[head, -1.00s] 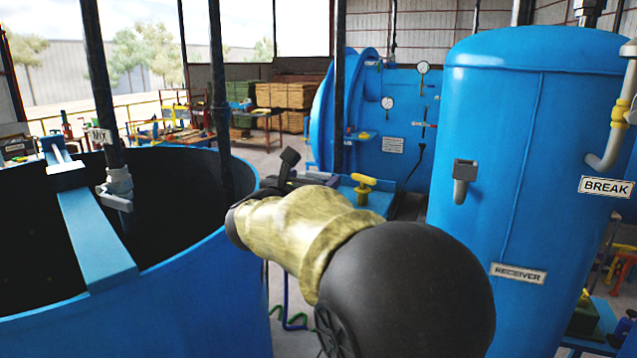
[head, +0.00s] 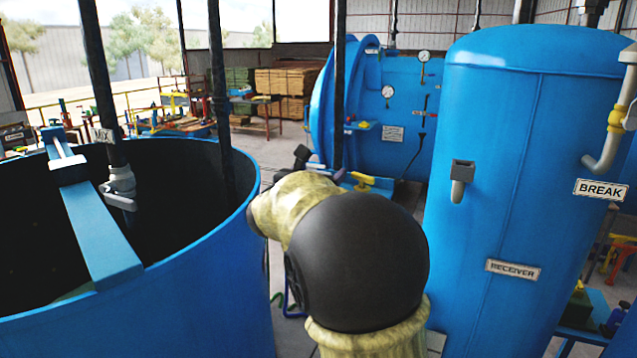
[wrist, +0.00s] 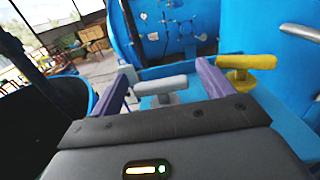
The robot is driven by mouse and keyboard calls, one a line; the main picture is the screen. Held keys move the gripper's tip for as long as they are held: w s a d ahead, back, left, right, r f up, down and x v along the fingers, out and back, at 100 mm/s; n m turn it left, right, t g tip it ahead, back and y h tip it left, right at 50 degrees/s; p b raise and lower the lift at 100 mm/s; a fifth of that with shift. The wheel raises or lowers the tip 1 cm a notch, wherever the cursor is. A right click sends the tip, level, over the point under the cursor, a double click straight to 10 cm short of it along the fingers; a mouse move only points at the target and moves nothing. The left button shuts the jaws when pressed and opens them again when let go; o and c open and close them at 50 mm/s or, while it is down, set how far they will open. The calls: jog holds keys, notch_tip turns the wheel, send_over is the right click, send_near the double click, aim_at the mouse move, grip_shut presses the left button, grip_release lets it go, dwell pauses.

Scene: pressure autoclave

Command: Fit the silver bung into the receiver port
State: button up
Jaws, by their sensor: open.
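The silver bung (wrist: 162,88) is a pale grey T-shaped piece on a blue bench in the wrist view. It shows between the two purple fingers of my gripper (wrist: 163,70). The fingers are spread, with visible room on both sides of the bung. In the head view my gripper (head: 327,170) is mostly behind my arm, and I cannot make out the bung there. The blue receiver tank (head: 520,150) stands at the right with a RECEIVER label. A grey fitting (head: 462,180) with a downward spout sits on its wall; I cannot tell whether it is the port.
A yellow T-shaped piece (wrist: 246,64) stands on the bench (wrist: 262,92) just right of my right finger; it also shows in the head view (head: 371,180). A large open blue vat (head: 190,290) is at the left. A blue autoclave (head: 400,110) with gauges stands behind.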

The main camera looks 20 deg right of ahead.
aim_at(319, 171)
jog(key=c, duration=1.1)
notch_tip(319, 171, up, 10)
jog(key=shift+r+b, duration=0.1)
jog(key=shift+b, duration=0.5)
jog(key=s+d+r+m+g+h+p, duration=0.1)
jog(key=s+d+r+m+g+p, duration=0.1)
jog(key=s+d, duration=0.4)
jog(key=s+d+r+m+g+h+p, duration=0.2)
jog(key=s+d+r+m+g+p, duration=0.1)
jog(key=d, duration=0.6)
jog(key=s+d+r+m+g+h+p, duration=0.2)
jog(key=s+d+g+p, duration=0.4)
jog(key=s, duration=0.3)
jog(key=shift+s+d+r+m+g+p, duration=0.25)
jog(key=shift+d+r+m+g+p, duration=0.05)
jog(key=shift+d+r+m+g, duration=0.6)
